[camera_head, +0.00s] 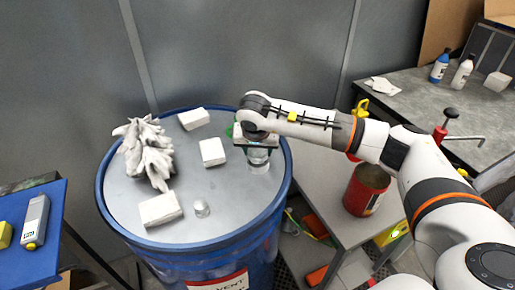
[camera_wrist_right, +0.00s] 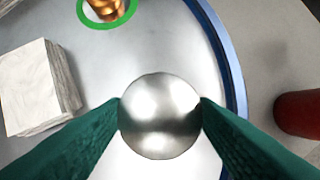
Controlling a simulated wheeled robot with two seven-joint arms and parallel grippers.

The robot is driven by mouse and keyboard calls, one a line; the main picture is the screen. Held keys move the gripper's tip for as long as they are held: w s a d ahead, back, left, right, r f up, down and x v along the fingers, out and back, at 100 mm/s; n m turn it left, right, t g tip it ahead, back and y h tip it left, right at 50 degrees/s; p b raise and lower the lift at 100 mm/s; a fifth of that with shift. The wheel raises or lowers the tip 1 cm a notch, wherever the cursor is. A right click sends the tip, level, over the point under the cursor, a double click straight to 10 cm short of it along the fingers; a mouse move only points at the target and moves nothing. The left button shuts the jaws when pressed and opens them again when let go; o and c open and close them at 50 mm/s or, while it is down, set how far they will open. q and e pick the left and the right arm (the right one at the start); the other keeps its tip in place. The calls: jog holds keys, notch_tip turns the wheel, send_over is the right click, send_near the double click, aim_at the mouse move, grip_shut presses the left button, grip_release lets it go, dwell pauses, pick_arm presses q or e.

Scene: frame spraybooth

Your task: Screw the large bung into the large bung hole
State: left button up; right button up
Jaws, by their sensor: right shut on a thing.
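My right gripper (camera_head: 258,150) points down over the right part of the blue drum's lid (camera_head: 200,180). In the right wrist view its green fingers (camera_wrist_right: 160,115) are shut on a round, shiny silver piece (camera_wrist_right: 160,116), which looks like the large bung. The piece also shows below the gripper in the head view (camera_head: 258,160). The large bung hole is not visible, so I cannot tell whether the bung sits in it. A smaller silver piece (camera_head: 201,208) stands on the lid towards the front. My left gripper is not in view.
White blocks (camera_head: 212,152) and a crumpled grey-white heap (camera_head: 147,153) lie on the lid. A green ring around a copper-coloured part (camera_wrist_right: 107,10) is near the gripper. A red can (camera_head: 366,189) stands on the table at right. A blue-topped stand (camera_head: 35,230) is at left.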

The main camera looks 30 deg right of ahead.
jog(key=shift+f+b, duration=0.3)
jog(key=shift+f, duration=0.1)
jog(key=o, duration=0.3)
jog(key=shift+c, duration=0.9)
jog(key=m, duration=0.2)
jog(key=shift+w+a+m+g+h, duration=0.1)
jog(key=shift+m+g+h, duration=0.2)
jog(key=shift+h, duration=0.1)
jog(key=shift+m+g, duration=0.3)
jog(key=shift+m, duration=0.8)
jog(key=shift+w+m+g+h+b, duration=0.1)
jog(key=shift+m+g+h+b, duration=0.3)
jog(key=shift+m, duration=0.6)
jog(key=shift+m+g, duration=0.5)
jog(key=shift+m, duration=0.7)
